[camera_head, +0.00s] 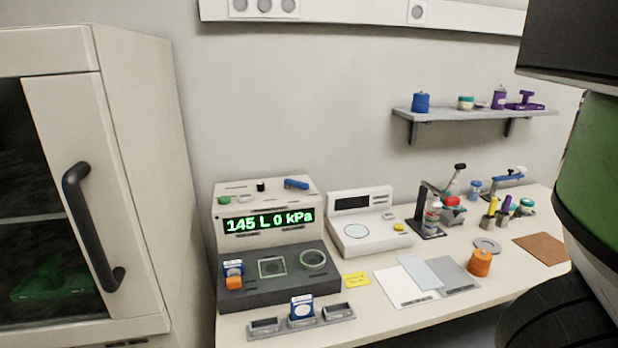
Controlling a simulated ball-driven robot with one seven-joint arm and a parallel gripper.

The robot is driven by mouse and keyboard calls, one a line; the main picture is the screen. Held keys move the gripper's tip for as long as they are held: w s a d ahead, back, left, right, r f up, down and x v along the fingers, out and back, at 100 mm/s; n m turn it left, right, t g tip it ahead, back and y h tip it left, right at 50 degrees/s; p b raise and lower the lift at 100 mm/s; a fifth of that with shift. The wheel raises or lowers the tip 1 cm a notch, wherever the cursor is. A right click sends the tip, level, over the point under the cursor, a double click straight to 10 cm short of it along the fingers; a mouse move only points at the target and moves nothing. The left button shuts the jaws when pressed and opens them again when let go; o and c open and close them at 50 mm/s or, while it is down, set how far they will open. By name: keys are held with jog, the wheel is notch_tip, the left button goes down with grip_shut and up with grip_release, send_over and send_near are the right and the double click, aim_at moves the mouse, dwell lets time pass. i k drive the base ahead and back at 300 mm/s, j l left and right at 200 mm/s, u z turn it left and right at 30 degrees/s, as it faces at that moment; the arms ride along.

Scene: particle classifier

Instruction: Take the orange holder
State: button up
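Two orange things show in the head camera view, and I cannot tell for sure which is the holder. One is a rounded orange piece (480,263) with a narrower top, standing on the bench right of the grey sheet. The other is a small orange block (234,283) at the left front of the dark base of the display machine, just below a blue-and-white box (233,268). My gripper's fingers are not in view. Large dark and green parts of my own body fill the right edge and hide the bench's right end.
The display machine (265,205) reads "145 L 0 kPa". A white scale (362,222) stands beside it. A grey tray (262,327) holds a blue-and-white box. White and grey sheets (402,287), a grey ring (487,246) and a brown mat (540,248) lie nearby. A cabinet (130,150) stands left.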

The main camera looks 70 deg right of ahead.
aim_at(476, 272)
jog(key=z, duration=1.45)
